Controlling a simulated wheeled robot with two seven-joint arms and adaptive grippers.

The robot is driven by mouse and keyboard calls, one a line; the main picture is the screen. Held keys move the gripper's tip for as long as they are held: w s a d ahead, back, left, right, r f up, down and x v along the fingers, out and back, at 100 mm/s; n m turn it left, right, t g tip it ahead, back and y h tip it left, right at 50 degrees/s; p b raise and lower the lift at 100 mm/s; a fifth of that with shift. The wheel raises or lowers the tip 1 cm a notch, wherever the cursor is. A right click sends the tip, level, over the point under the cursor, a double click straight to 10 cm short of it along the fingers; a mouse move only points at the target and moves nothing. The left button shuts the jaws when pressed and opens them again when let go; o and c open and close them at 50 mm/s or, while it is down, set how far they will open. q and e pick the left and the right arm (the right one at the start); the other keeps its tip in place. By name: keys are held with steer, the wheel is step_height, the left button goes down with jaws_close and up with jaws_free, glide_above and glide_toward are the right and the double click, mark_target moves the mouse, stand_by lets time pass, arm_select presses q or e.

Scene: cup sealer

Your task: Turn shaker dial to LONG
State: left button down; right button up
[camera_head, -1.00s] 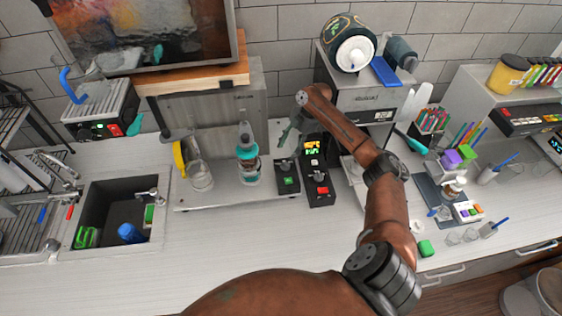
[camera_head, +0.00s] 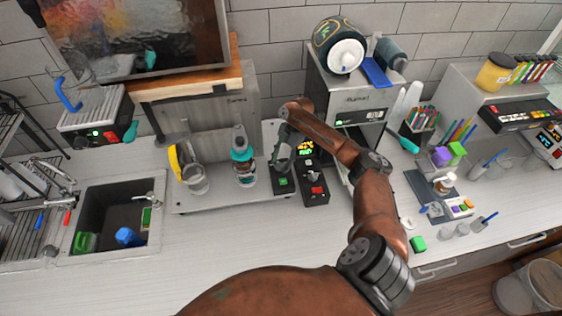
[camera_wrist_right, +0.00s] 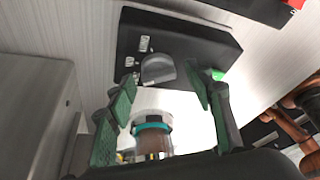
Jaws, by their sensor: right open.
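The shaker's black control box (camera_head: 284,184) sits on the counter edge of the shaker base, with a green button (camera_head: 283,181). In the right wrist view the box (camera_wrist_right: 190,40) carries a grey rounded dial (camera_wrist_right: 158,69) with small white labels beside it, too small to read surely. My right gripper (camera_head: 281,163) is over the box and hides the dial in the head view. Its green-padded fingers (camera_wrist_right: 163,85) are open, one on each side of the dial, with no clear contact. The clear bottle with a teal collar (camera_head: 243,170) stands left of it. My left gripper is out of view.
A second black box (camera_head: 314,190) with a lit display and red button stands close on the right. A clear cup (camera_head: 195,180) stands left of the bottle. The grey sealer machine (camera_head: 352,98) is behind right.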

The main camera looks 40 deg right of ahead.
steer(key=c, duration=1.2)
steer(key=shift+o, duration=0.2)
steer(key=m+t+p, duration=0.1)
steer(key=m+p, duration=0.2)
steer(key=p, duration=0.1)
steer(key=shift+s+r, duration=0.1)
steer(key=shift+r, duration=0.05)
steer(key=m+t+p, duration=0.1)
steer(key=m, duration=0.1)
steer(key=shift+a+m, duration=0.1)
steer(key=shift+m, duration=0.2)
steer(key=shift+f+m+t+h+p, duration=0.2)
steer(key=shift+m+t+h+p, duration=0.15)
steer(key=shift+m, duration=0.65)
steer(key=m, duration=0.2)
steer(key=m+t+h, duration=0.1)
steer(key=m, duration=0.1)
steer(key=shift+s+a+h, duration=0.1)
steer(key=shift+h, duration=0.15)
steer(key=m+h, duration=0.1)
steer(key=m, duration=0.2)
steer(key=m+h, duration=0.1)
steer(key=m, duration=0.2)
steer(key=shift+t, duration=0.35)
steer(key=shift+m, duration=0.3)
